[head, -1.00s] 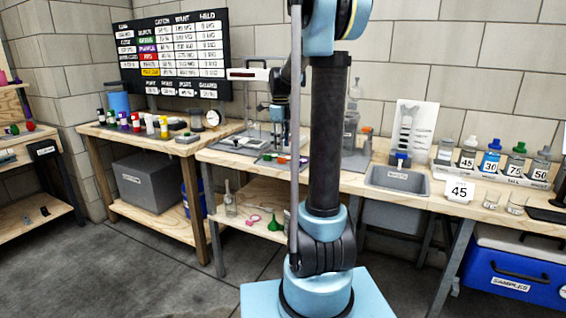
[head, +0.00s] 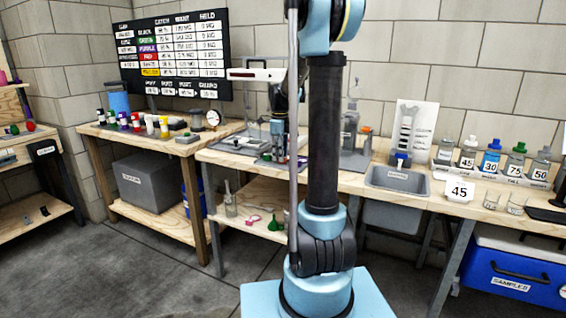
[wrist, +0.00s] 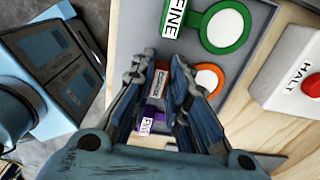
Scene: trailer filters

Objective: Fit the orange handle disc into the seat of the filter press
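The orange handle disc (wrist: 210,78) lies flat on a grey tray in the wrist view, a white round face with an orange rim. Its labelled orange handle (wrist: 162,84) shows between my fingers. My gripper (wrist: 163,60) is open, with one finger on each side of the handle; contact cannot be told. In the head view my gripper (head: 280,150) is low over the left part of the long bench, and my arm hides part of that area. A grey upright apparatus (head: 350,128) stands right of my arm; I cannot tell if it is the filter press, and no seat is clear.
A green disc (wrist: 241,27) labelled FINE lies beside the orange one. A purple-handled piece (wrist: 152,118) is on the other side. A white box with a red HALT button (wrist: 312,85) stands close by. A grey basin (head: 398,180) is farther right on the bench.

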